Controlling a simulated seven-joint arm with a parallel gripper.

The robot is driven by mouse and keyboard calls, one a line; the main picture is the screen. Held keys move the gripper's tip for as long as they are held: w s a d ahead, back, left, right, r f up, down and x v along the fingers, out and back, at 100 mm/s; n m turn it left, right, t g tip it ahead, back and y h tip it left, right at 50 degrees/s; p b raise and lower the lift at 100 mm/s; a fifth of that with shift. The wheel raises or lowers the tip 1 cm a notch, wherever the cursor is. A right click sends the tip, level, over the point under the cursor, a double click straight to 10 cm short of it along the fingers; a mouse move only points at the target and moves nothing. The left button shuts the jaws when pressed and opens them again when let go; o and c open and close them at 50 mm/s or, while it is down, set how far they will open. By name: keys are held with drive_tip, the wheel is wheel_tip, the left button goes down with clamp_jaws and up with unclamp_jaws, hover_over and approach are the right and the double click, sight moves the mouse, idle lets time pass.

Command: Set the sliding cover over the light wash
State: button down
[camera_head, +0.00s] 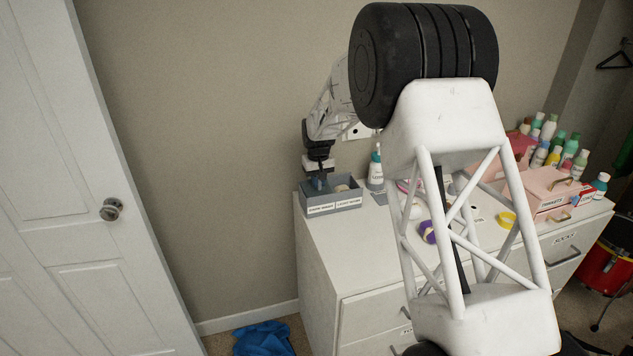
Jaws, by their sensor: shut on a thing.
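A grey two-part box (357,201) stands on the left end of the white dresser top. Its left front label (321,209) seems to read dark wash and its right one (348,203) light wash. My gripper (319,180) points down into the left part of the box. It is shut on a small blue-grey piece, apparently the sliding cover (318,186), though it is too small to be sure. The right part, light wash, looks open at the top, with something pale (342,188) inside. The fingertips are partly hidden.
A white bottle with a teal top (375,169) stands close right of the box. A purple roll (427,232), a yellow ring (507,219), pink boxes (552,190) and several bottles lie farther right. My arm hides the dresser's middle.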

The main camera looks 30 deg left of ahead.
drive_tip(key=w+d, duration=0.7)
drive_tip(key=c, duration=1.1)
unclamp_jaws()
drive_tip(key=shift+r, duration=0.1)
drive_tip(key=shift+r, duration=3.85)
